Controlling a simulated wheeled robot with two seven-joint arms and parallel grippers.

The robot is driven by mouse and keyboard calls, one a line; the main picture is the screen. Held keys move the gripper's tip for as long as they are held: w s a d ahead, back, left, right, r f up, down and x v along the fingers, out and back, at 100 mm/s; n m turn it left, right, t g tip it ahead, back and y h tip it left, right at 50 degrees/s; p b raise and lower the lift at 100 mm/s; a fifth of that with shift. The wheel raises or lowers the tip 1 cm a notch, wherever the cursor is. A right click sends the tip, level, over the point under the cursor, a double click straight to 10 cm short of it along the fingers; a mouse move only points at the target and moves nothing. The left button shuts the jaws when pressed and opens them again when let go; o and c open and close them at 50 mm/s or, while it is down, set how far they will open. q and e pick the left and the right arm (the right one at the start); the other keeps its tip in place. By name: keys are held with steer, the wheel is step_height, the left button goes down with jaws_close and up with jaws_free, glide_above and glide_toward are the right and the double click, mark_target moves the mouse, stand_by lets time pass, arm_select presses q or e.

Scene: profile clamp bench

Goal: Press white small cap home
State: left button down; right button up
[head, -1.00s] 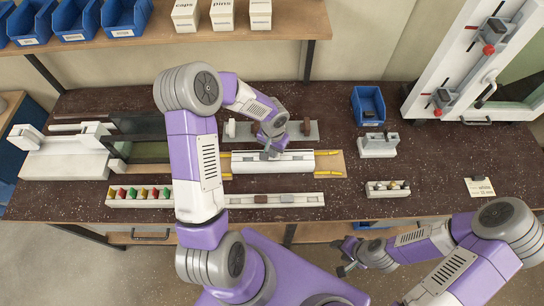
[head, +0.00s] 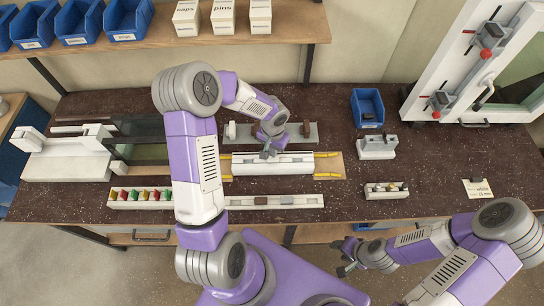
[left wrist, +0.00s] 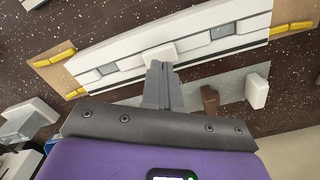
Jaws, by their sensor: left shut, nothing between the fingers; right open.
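The long white profile (head: 290,166) lies on a tan board between yellow strips in the middle of the bench. It runs diagonally across the left wrist view (left wrist: 190,35), with two grey patches along its face. A small white block (left wrist: 159,54), which looks like the white small cap, sits at the profile's near edge. My left gripper (left wrist: 158,70) is shut and empty, its fingertips at this block, apparently touching it. In the head view my left gripper (head: 267,153) is over the profile; whether the cap is fully seated is hidden. My right gripper (head: 345,258) is open, off the bench's front edge.
A grey fixture with upright posts (head: 243,131) stands behind the profile. A rail (head: 305,201) and a tray of coloured pieces (head: 125,196) lie in front. A blue bin (head: 368,107), a grey-white block (head: 377,147) and a small tray (head: 374,191) stand to the right.

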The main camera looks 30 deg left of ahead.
arm_select(q)
step_height(320, 180, up, 4)
steer(key=p, duration=0.2)
steer(key=shift+r+p, duration=0.25)
steer(key=shift+p, duration=0.05)
stand_by(0.5)
